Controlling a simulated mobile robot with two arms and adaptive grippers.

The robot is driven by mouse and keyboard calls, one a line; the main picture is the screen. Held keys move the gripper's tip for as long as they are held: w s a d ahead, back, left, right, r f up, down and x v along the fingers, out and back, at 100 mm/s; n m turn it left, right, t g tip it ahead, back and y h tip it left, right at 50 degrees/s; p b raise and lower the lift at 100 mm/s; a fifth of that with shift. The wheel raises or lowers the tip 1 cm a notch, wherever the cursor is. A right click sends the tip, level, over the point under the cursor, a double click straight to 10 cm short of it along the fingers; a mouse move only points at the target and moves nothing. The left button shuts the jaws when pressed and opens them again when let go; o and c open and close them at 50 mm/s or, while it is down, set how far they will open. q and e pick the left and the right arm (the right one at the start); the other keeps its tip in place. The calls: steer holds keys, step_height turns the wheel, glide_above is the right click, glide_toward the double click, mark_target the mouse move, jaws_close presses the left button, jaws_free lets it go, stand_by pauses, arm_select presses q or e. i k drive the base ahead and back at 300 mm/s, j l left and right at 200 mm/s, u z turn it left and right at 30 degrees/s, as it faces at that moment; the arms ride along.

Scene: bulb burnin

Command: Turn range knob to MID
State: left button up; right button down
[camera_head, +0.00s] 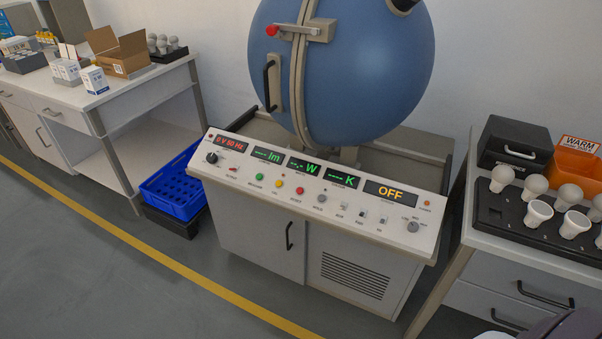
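The range knob (413,227) is a small grey knob at the right end of the sloped control panel (270,182), under the display (390,194) that reads OFF. Small labels stand around the knob, with one that looks like MID above it. The way its pointer faces is too small to tell. A black knob (211,158) sits at the panel's left end. Neither of my grippers shows in this view, and nothing touches the range knob.
A large blue sphere (375,75) stands behind the panel. A bench at right holds a black bulb tray (488,212) and an orange bin (573,160). The floor in front of the cabinet is clear.

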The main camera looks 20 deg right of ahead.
mark_target(413, 227)
steer(key=z, duration=1.7)
